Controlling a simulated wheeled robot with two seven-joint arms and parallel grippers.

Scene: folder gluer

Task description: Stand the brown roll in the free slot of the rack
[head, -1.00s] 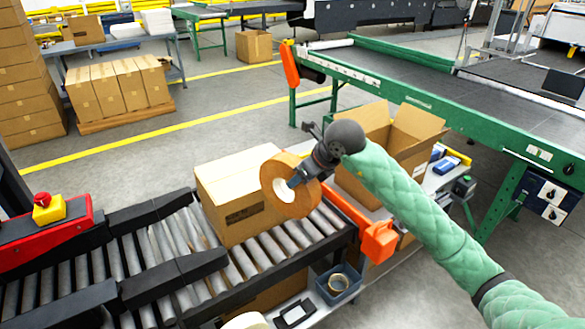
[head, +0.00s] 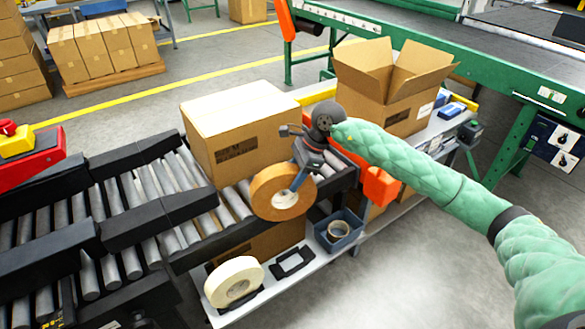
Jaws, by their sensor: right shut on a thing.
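The brown roll (head: 282,193) is a wide tape ring with a pale core. My right gripper (head: 298,178) is shut on it and holds it up, its flat face turned towards me, in front of the cardboard box on the rollers. Below it, on a pale shelf, is a black frame (head: 293,262) that looks like the empty slot of the rack. To its left a white roll (head: 235,283) stands in a black holder. The roll is above and apart from the empty slot. My left gripper is not in view.
A closed cardboard box (head: 240,135) sits on the roller conveyor (head: 150,205) behind the roll. A grey-blue bin (head: 338,232) with a small tape roll is right of the empty slot. An orange block (head: 380,187) and an open carton (head: 392,100) stand farther right.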

